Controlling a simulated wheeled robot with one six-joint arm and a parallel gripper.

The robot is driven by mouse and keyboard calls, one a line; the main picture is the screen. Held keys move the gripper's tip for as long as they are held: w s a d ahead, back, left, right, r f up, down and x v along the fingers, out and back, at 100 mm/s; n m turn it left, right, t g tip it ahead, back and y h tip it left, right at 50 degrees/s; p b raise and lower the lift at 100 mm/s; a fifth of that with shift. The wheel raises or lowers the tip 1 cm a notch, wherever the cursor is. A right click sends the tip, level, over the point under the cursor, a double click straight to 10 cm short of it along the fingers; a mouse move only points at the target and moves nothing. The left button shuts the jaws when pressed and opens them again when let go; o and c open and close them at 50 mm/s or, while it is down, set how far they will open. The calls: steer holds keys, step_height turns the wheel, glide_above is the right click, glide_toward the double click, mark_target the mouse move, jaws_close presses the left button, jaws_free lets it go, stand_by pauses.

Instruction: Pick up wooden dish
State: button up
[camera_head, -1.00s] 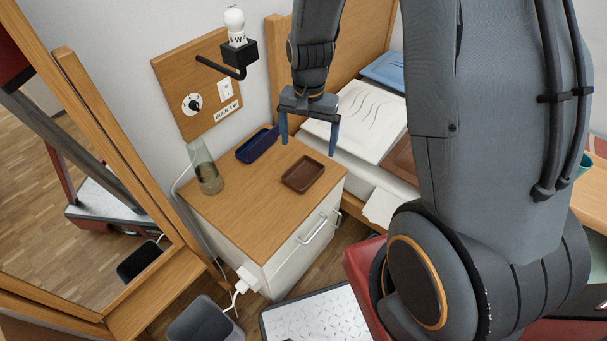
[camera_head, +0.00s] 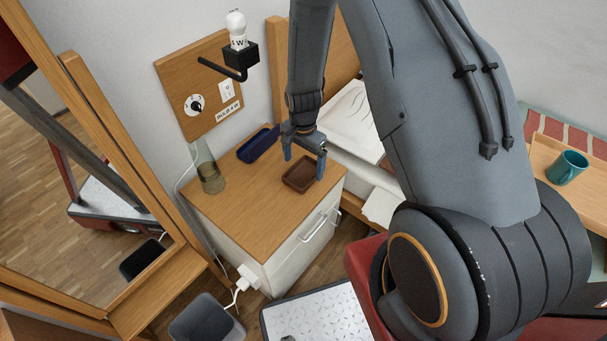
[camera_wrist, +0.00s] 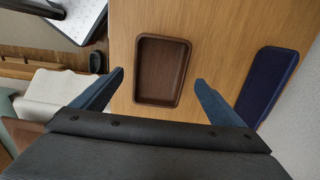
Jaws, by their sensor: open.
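The wooden dish (camera_head: 300,176) is a dark brown, shallow rectangular tray with rounded corners. It lies on the wooden top of the white nightstand, near its right edge. In the wrist view the wooden dish (camera_wrist: 161,70) shows empty, beyond the fingertips and between their lines. My gripper (camera_head: 304,156) is open and empty, above the dish. In the wrist view my gripper (camera_wrist: 158,78) has its two blue fingers spread wide, one to each side of the near part of the dish, apart from it.
A dark blue tray (camera_head: 258,144) lies behind the dish, and it shows right of my gripper in the wrist view (camera_wrist: 266,84). A glass vase (camera_head: 210,177) stands at left. A lamp (camera_head: 237,45) juts from the wall panel. The bed (camera_head: 352,115) adjoins the nightstand (camera_head: 245,232).

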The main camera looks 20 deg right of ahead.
mark_target(304, 176)
steer(key=shift+f, duration=1.7)
steer(key=c, duration=1.2)
steer(key=shift+o, duration=0.2)
steer(key=shift+r, duration=0.1)
